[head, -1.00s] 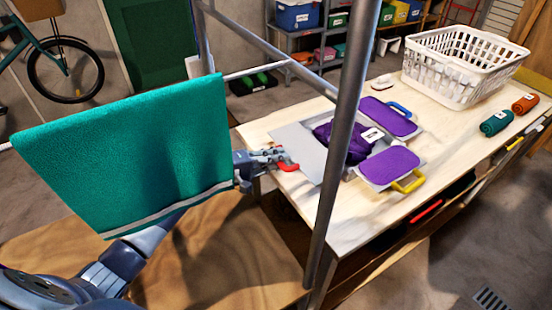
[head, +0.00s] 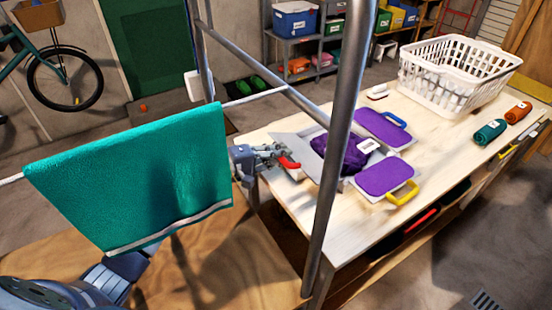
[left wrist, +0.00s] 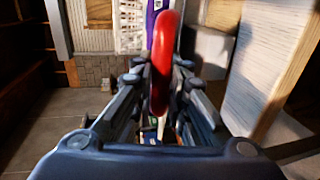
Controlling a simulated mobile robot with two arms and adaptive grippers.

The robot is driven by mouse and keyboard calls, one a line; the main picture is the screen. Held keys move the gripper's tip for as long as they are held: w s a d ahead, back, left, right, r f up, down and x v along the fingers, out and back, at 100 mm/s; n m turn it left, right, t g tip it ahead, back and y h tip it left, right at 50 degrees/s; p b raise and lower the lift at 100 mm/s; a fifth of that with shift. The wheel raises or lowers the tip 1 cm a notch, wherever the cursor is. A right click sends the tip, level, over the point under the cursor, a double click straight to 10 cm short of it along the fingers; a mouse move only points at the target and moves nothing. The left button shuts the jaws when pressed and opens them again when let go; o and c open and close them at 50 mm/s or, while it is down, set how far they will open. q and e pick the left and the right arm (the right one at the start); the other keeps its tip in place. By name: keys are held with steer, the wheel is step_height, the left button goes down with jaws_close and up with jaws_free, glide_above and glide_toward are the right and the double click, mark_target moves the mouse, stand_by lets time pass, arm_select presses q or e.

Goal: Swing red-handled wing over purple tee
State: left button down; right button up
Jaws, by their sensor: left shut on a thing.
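The purple tee (head: 338,154) lies bunched on the folding board on the wooden table, partly behind a grey post. The red-handled wing (head: 296,142) is a grey panel on the tee's left side, and looks tilted up a little from the table. My left gripper (head: 280,157) is shut on its red handle (head: 290,163). In the left wrist view the red handle (left wrist: 164,65) stands between the fingers. The blue-handled wing (head: 382,128) and the yellow-handled wing (head: 384,176) lie flat with purple pads. My right gripper is not in view.
A drying rack with a teal towel (head: 130,175) and a grey post (head: 338,130) stands in front of the table. A white laundry basket (head: 455,75) and green (head: 489,132) and orange (head: 518,112) rolls sit toward the table's right. The near right tabletop is clear.

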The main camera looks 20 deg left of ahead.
arm_select(q)
steer(key=r, duration=0.1)
steer(key=w+r, duration=0.1)
steer(key=r+p, duration=0.1)
steer(key=shift+w+d, duration=0.2)
steer(key=shift+d, duration=0.1)
steer(key=shift+r, duration=0.1)
steer(key=c, duration=1.6)
jaws_free()
steer(key=shift+o, duration=0.2)
steer(key=shift+s+a, duration=0.1)
steer(key=shift+s, duration=0.1)
steer(key=f+v, duration=0.3)
steer(key=v, duration=1.1)
steer(key=shift+s+a+r, duration=0.25)
steer(key=shift+s+a, duration=0.05)
steer(key=shift+s, duration=0.3)
